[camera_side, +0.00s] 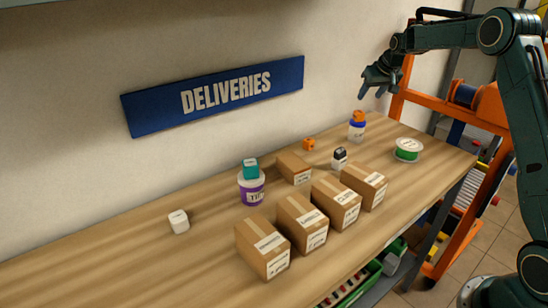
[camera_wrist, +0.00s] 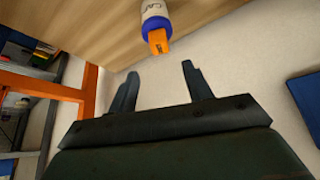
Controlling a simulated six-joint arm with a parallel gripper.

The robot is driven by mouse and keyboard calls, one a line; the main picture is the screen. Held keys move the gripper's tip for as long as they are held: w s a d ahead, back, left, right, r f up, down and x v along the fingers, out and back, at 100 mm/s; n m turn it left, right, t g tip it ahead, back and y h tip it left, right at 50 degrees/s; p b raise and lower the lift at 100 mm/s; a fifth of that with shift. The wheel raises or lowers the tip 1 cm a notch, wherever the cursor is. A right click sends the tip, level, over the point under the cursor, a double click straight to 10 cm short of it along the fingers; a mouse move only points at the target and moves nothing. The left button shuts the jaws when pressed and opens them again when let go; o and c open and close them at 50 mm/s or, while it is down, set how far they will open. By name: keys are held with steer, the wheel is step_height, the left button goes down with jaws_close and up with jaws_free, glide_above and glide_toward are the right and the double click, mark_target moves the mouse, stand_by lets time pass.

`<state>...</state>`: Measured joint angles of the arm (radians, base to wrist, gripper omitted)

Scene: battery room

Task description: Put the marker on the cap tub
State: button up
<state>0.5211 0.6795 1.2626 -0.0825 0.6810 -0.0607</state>
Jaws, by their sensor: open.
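A white tub with a blue band (camera_side: 356,134), its label starting "CA", stands upright at the back of the bench. It also shows at the top of the wrist view (camera_wrist: 155,14). An orange labelled block (camera_side: 358,116) sits on it and shows in the wrist view (camera_wrist: 159,42). I cannot read which small block is the marker; this orange block, a loose orange block (camera_side: 309,144) and a white block (camera_side: 178,221) are in view. My gripper (camera_side: 372,96) is open and empty, above and apart from the blue-banded tub. Its fingers (camera_wrist: 160,72) show spread.
A purple-banded tub (camera_side: 251,190) carries a teal block (camera_side: 250,168). A black-and-white stamp-like item (camera_side: 339,158), a green spool (camera_side: 408,150) and several cardboard boxes (camera_side: 264,248) stand on the bench. The left bench is mostly clear. An orange rack (camera_side: 440,112) stands at right.

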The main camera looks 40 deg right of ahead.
steer(key=shift+v, duration=0.85)
steer(key=s+a+r+n+y, duration=0.1)
steer(key=s+a+r, duration=0.55)
steer(key=a, duration=0.35)
steer(key=s+a+r+n, duration=0.1)
steer(key=s+a+r, duration=0.4)
steer(key=s+a, duration=0.35)
steer(key=s+a+f, duration=0.1)
steer(key=s+a, duration=0.3)
steer(key=s, duration=0.4)
steer(key=s+a+f+n, duration=0.1)
steer(key=s+a, duration=0.3)
steer(key=s, duration=0.4)
steer(key=s+a+f+n+y, duration=0.1)
steer(key=s+a+f, duration=0.2)
steer(key=s, duration=0.5)
steer(key=shift+a, duration=0.6)
